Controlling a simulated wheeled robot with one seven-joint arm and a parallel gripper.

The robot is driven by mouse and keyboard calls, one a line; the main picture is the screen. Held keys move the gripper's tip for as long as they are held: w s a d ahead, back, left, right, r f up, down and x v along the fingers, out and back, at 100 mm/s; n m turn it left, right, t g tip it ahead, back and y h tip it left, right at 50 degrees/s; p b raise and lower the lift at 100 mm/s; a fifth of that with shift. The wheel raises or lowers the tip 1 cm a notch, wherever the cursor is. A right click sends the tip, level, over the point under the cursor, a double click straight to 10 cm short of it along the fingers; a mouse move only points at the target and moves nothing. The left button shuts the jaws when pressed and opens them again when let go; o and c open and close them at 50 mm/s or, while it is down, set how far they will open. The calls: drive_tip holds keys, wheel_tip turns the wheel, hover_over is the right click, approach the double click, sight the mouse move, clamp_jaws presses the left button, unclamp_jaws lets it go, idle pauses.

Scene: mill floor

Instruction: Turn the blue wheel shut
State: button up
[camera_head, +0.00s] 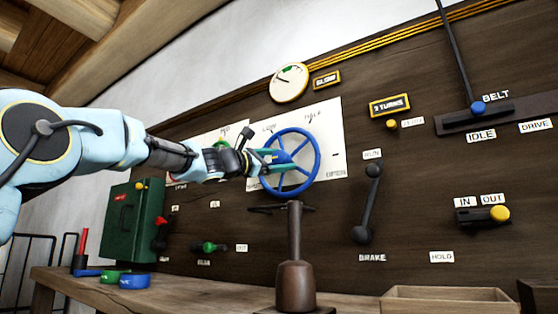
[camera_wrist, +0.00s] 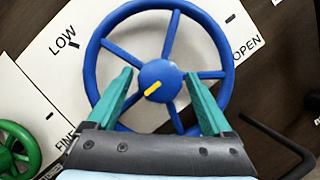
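The blue wheel (camera_head: 318,165) is a spoked handwheel on a white card on the dark panel. In the wrist view, its round hub (camera_wrist: 160,78) bears a slanted yellow mark. My gripper (camera_wrist: 158,77) is open, with one teal finger on each side of the hub and a gap visible on both sides. In the head view, my gripper (camera_head: 268,161) reaches in from the left and covers the wheel's left part. Whether the fingers touch the spokes, I cannot tell. The card reads "LOW", "HALF" and "OPEN"; other lettering is partly hidden.
A green wheel (camera_wrist: 14,150) is at the lower left of the wrist view. A dark bent rod (camera_wrist: 280,138) is close to my right finger. A brown upright handle (camera_head: 295,252) stands on the bench below the wheel. The brake lever (camera_head: 367,205) is to the right.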

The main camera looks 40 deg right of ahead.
drive_tip(key=b+v, duration=0.3)
drive_tip(key=v, duration=0.7)
drive_tip(key=shift+a+f, duration=0.1)
drive_tip(key=shift+a, duration=0.3)
